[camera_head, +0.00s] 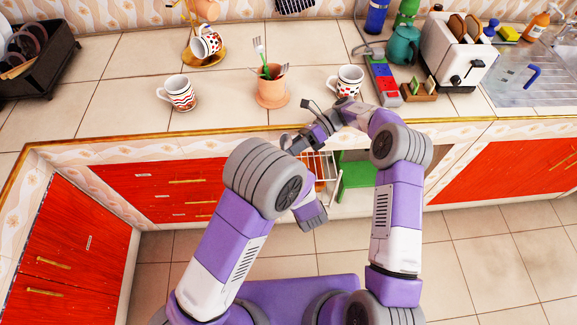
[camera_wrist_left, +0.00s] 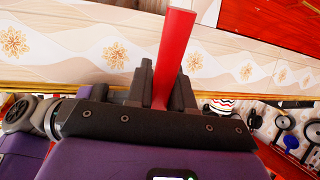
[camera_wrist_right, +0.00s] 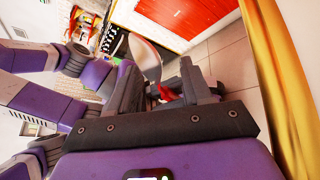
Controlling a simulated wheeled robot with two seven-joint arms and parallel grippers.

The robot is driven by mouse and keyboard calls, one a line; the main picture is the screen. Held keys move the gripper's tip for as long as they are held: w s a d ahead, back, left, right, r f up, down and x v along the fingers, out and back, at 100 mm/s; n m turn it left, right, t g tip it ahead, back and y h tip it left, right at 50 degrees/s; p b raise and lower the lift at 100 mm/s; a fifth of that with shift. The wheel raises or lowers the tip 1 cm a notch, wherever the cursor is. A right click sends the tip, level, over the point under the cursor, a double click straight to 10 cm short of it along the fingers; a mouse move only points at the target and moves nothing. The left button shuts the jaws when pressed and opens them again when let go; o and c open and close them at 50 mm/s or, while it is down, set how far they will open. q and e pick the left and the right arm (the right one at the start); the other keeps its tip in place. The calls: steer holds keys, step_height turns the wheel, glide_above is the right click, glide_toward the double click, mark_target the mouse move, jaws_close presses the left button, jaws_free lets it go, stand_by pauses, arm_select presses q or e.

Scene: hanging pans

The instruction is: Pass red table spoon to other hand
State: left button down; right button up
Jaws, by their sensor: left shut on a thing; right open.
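The red table spoon's flat red handle (camera_wrist_left: 176,45) stands up between the fingers of my left gripper (camera_wrist_left: 160,85), which is shut on it. In the right wrist view, a pale curved piece that looks like the spoon's bowl (camera_wrist_right: 143,56) and a bit of red handle (camera_wrist_right: 165,92) show by the fingers of my right gripper (camera_wrist_right: 157,74). That gripper is open; I cannot tell whether the spoon lies fully between its fingers. In the head view my right gripper (camera_head: 300,122) is at the counter's front edge.
On the counter stand a clay pot with utensils (camera_head: 272,91), patterned mugs (camera_head: 178,93) (camera_head: 346,81), a teal kettle (camera_head: 404,46) and a toaster (camera_head: 463,50). A dish rack (camera_head: 36,56) is at far left. Red cabinets (camera_head: 150,188) lie below the counter edge.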

steer(key=w+d+r+m+t+y, duration=0.1)
steer(key=w+d+r+m+t, duration=0.2)
steer(key=d, duration=0.4)
steer(key=w+d+r+m+t+y, duration=0.1)
steer(key=w+d+r+t+y, duration=0.1)
steer(key=d+r+t, duration=0.35)
steer(key=w+d+r+m+t+y, duration=0.1)
steer(key=w+d+r+m+t, duration=0.2)
steer(key=d, duration=0.7)
steer(key=s+d+f+m+t+y, duration=0.15)
steer(key=m+t, duration=0.35)
steer(key=m, duration=0.6)
steer(key=s+f+m+t+h, duration=0.35)
steer(key=f+m+h, duration=0.5)
steer(key=m, duration=0.75)
steer(key=s+f+m+t+h, duration=0.3)
steer(key=f+m+t+h, duration=0.3)
steer(key=f+m, duration=0.7)
steer(key=s+a+f+m+g+h, duration=0.2)
steer(key=s+a+f+m+g, duration=0.25)
steer(key=a+f+g, duration=0.3)
steer(key=s+a+f+g+y, duration=0.1)
steer(key=s+a+f+g, duration=0.1)
steer(key=s+a+g, duration=0.3)
steer(key=s+a+f+m+g+y, duration=0.1)
steer(key=s+a+g, duration=0.4)
steer(key=s, duration=0.8)
steer(key=shift+s+a+f+g, duration=0.2)
steer(key=shift+a+f+g, duration=0.2)
steer(key=shift+f+g, duration=0.15)
